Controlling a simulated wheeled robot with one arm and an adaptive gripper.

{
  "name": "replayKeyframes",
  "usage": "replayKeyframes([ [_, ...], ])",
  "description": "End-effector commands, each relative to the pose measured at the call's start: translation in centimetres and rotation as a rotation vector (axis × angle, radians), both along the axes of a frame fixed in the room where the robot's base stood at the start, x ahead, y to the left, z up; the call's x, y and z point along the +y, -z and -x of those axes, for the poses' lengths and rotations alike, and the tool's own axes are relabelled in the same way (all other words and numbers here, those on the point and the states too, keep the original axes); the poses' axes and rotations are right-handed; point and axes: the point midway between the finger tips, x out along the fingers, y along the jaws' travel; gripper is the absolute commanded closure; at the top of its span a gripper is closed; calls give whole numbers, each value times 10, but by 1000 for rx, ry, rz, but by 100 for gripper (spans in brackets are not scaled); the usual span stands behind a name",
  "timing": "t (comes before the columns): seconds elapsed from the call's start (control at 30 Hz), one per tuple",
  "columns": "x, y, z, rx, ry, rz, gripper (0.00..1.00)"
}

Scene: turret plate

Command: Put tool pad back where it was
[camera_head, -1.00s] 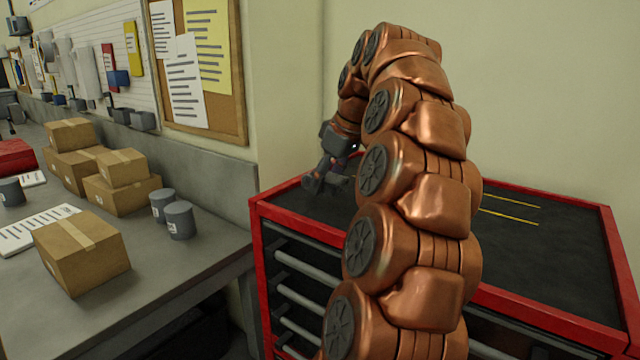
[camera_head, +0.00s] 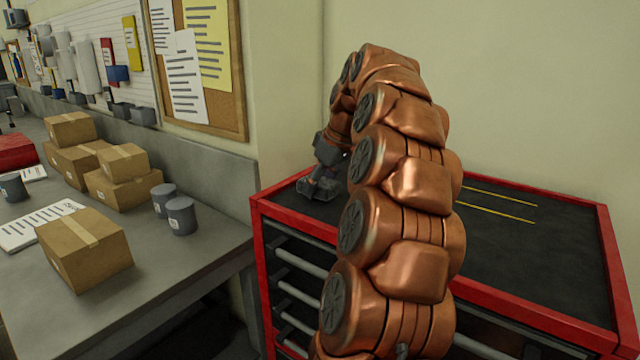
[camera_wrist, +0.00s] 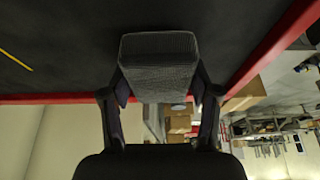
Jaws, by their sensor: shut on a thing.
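The tool pad (camera_wrist: 158,62) is a dark grey ribbed block, seen in the wrist view between the two fingers of my gripper (camera_wrist: 158,84). My gripper is shut on it. In the head view my gripper (camera_head: 321,183) is low over the back left corner of the red tool cart's black top (camera_head: 560,250). There the pad is small and hard to tell from the dark fingers. I cannot tell whether the pad touches the top. Two parallel yellow lines (camera_head: 497,212) mark the top, to the right of my arm and well away from the gripper.
A raised red rim (camera_head: 540,322) edges the cart top. My arm hides its middle. The visible right part is bare. A grey workbench (camera_head: 190,262) with cardboard boxes (camera_head: 84,250) and grey cups (camera_head: 181,216) stands on the left. Walls close in the back.

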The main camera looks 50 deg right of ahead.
Motion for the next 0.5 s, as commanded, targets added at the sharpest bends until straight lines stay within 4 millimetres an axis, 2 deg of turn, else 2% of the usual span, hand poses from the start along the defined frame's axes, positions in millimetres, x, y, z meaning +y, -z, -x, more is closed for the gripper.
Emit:
replayKeyframes([
  [0.5,0,10,0,0,-1,0,71],
])
